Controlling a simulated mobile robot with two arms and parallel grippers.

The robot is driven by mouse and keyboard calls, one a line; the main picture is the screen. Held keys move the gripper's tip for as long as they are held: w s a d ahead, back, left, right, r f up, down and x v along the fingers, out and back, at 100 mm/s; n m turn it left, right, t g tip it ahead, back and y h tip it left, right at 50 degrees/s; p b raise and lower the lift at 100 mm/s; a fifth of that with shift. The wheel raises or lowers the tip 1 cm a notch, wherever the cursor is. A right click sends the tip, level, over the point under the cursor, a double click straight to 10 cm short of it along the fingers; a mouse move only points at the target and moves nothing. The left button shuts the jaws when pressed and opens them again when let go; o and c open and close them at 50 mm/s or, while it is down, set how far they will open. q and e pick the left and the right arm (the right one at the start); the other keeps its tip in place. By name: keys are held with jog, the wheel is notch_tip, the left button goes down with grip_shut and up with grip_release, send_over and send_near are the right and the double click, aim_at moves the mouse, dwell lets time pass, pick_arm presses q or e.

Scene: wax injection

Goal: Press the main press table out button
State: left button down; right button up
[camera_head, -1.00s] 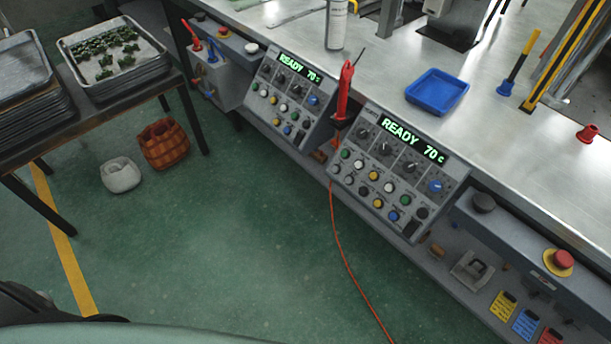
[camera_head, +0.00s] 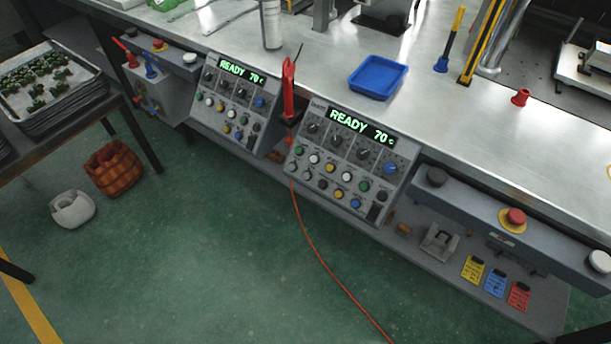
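The nearer press control panel (camera_head: 345,160) is a grey sloped box on the front of the metal bench. Its display (camera_head: 361,126) reads READY 70 °C in green. Below a row of knobs it has rows of white, green, yellow, blue and black buttons (camera_head: 340,194). A second, similar panel (camera_head: 231,102) stands to its left with the same reading. The button labels are too small to read, so I cannot tell which one is the table out button. Neither of my grippers is in view.
A red tool (camera_head: 289,92) stands between the panels, its orange cord trailing to the floor. A red emergency stop (camera_head: 514,218) and black and white round buttons sit on the bench front at right. A blue tray (camera_head: 378,77) lies on the bench. Green floor (camera_head: 210,260) before it is clear.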

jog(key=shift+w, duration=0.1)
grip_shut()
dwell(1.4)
